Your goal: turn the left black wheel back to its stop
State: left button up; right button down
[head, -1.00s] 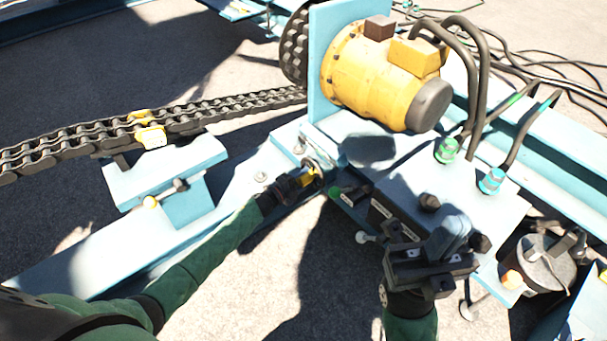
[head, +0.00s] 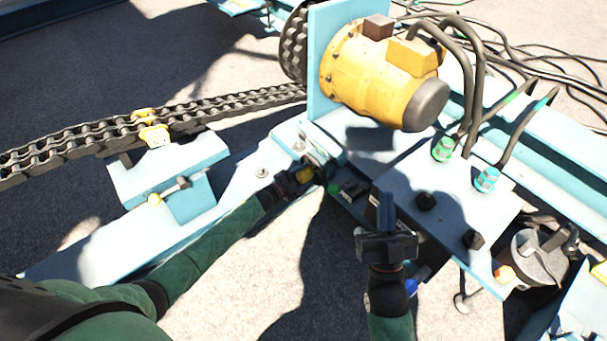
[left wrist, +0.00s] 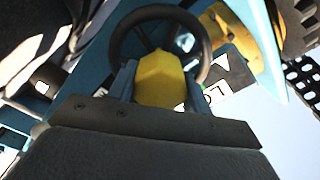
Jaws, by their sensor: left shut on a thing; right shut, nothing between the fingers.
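The left black wheel shows in the left wrist view as a dark ring (left wrist: 158,13) with a yellow hub (left wrist: 160,80). My left gripper (left wrist: 163,88) is shut on the yellow hub, with one blue finger on each side of it. The ring stands just beyond the fingertips. In the head view my left gripper (head: 312,172) is at the side of the blue frame, below the yellow motor, and mostly hides the wheel there. My right gripper (head: 387,212) is shut and empty, its blue fingers pointing up in front of the blue box.
The yellow motor (head: 375,82) sits behind the wheel. The blue box (head: 447,222) carries black knobs, green and blue fittings and thick hoses. A heavy chain (head: 80,142) runs in from the left over a blue bracket (head: 190,200). Open ground lies between my forearms.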

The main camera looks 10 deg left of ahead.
aim_at(299, 178)
pick_arm(q)
jog(key=shift+a+n+p, duration=0.1)
jog(key=shift+n+p, duration=0.2)
jog(key=shift+n, duration=0.3)
pick_arm(e)
notch_tip(299, 178, down, 9)
jog(key=w+a+g+h, duration=0.1)
jog(key=w+g, duration=0.1)
jog(key=g, duration=0.1)
jog(key=shift+w+r, duration=0.2)
jog(key=shift+w, duration=0.1)
pick_arm(q)
jog(key=o, duration=1.4)
jog(key=shift+c, duration=0.2)
jog(key=shift+s+a, duration=0.1)
jog(key=shift+s, duration=0.1)
jog(key=v, duration=0.7)
jog(key=shift+s+a+p, duration=0.1)
jog(key=shift+p, duration=0.3)
pick_arm(e)
notch_tip(299, 178, down, 9)
jog(key=g, duration=0.3)
jog(key=shift+w+a+r, duration=0.2)
jog(key=shift+w+a, duration=0.05)
jog(key=shift+a, duration=0.1)
